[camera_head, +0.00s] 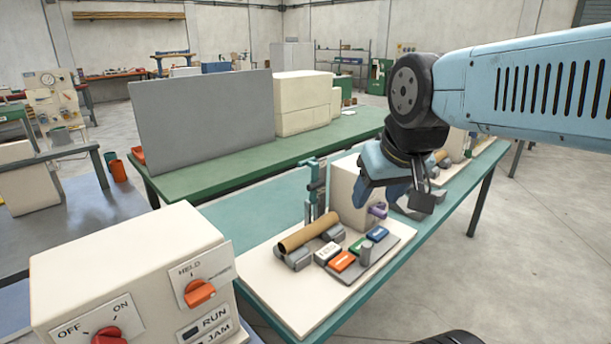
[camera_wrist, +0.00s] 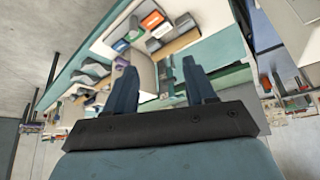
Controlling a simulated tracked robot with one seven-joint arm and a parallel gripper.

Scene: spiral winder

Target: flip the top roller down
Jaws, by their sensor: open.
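The winder stands on a cream board (camera_head: 268,277) on a teal bench. A brown cardboard tube (camera_head: 308,232) lies across grey rollers (camera_head: 297,258); the tube also shows in the wrist view (camera_wrist: 178,42). A teal upright stand (camera_head: 316,190) rises behind the tube, beside a cream box (camera_head: 348,195) with a purple piece (camera_head: 378,210) at its side. I cannot tell for sure which part is the top roller. My gripper (camera_head: 385,180) is at the right of the box, apart from the tube. In the wrist view its two blue fingers (camera_wrist: 161,72) are spread and empty.
A cream control box (camera_head: 130,262) with a red OFF/ON knob (camera_head: 108,336) and an orange HELD knob (camera_head: 199,292) fills the lower left. Orange (camera_head: 342,261), green and blue blocks sit in front of the tube. A grey panel (camera_head: 200,120) stands on the green bench behind.

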